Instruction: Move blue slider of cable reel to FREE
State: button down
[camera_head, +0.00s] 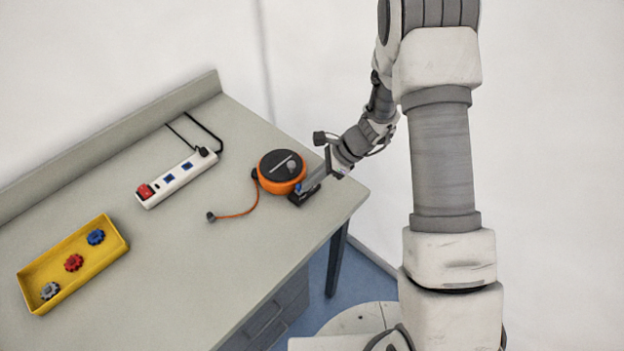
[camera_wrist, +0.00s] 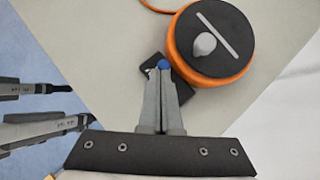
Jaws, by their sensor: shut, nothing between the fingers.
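The cable reel (camera_head: 281,172) is an orange drum with a dark top, near the right end of the bench. Its top carries a light bar and a grey knob, clear in the wrist view (camera_wrist: 212,45). A dark block (camera_head: 298,198) sits at the reel's front side. The blue slider (camera_wrist: 164,64) shows on this block, right at my fingertips. My gripper (camera_wrist: 161,78) is shut with nothing between its fingers. Its tips touch or nearly touch the slider; I cannot tell which. The fingers partly hide the block, and no FREE marking is readable.
An orange cable (camera_head: 237,213) runs from the reel to a dark plug (camera_head: 211,217). A white power strip (camera_head: 178,178) and a yellow tray (camera_head: 75,263) with gear-like pieces stand to the left. The bench's right edge is close to the reel. The front middle is clear.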

jog(key=d, duration=0.1)
jog(key=d+r, duration=0.1)
jog(key=d, duration=0.1)
jog(key=d+r, duration=0.1)
jog(key=d, duration=0.1)
jog(key=shift+w, duration=0.1)
jog(key=v, duration=0.8)
jog(key=shift+r, duration=0.3)
jog(key=s+d+r+n+t+h, duration=0.2)
jog(key=s+r+n+h, duration=0.1)
jog(key=s+r+n, duration=0.6)
jog(key=s+d+r+n+t+h, duration=0.1)
jog(key=s+r+n+t+h, duration=0.2)
jog(key=s+r+n, duration=0.6)
jog(key=s+r+h, duration=0.1)
jog(key=s+r, duration=0.3)
jog(key=shift+d+t+h, duration=0.3)
jog(key=shift+d, duration=0.1)
